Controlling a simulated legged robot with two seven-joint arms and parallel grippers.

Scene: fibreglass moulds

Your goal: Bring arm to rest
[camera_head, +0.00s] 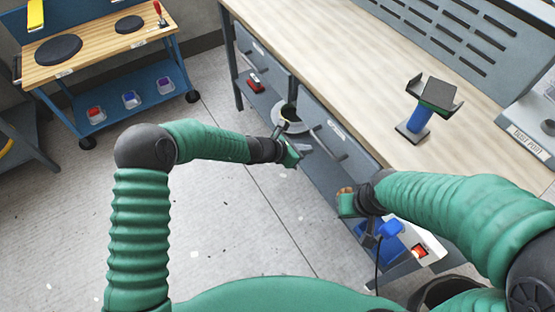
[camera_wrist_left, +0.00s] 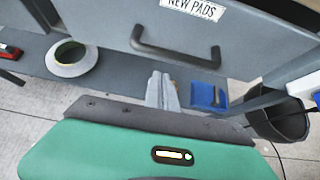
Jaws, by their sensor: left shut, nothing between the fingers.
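My left arm reaches in from the left in the head view. Its gripper (camera_head: 303,150) is in front of the grey bench drawers, shut and empty. In the left wrist view, the pale fingers (camera_wrist_left: 162,90) of this gripper are together, below a drawer handle (camera_wrist_left: 175,50). I cannot tell whether they touch the drawer. My right arm comes in from the right, over the bench's front edge. The hand of my right gripper (camera_head: 346,203) shows near that edge, but its fingers cannot be made out.
The wooden bench top (camera_head: 340,75) carries a blue stand (camera_head: 418,118) with a dark pad. Below are a white ring-shaped roll (camera_wrist_left: 73,58), a blue bin (camera_wrist_left: 208,97) and a black bucket (camera_wrist_left: 280,125). A blue cart (camera_head: 120,88) stands back left. The floor between is clear.

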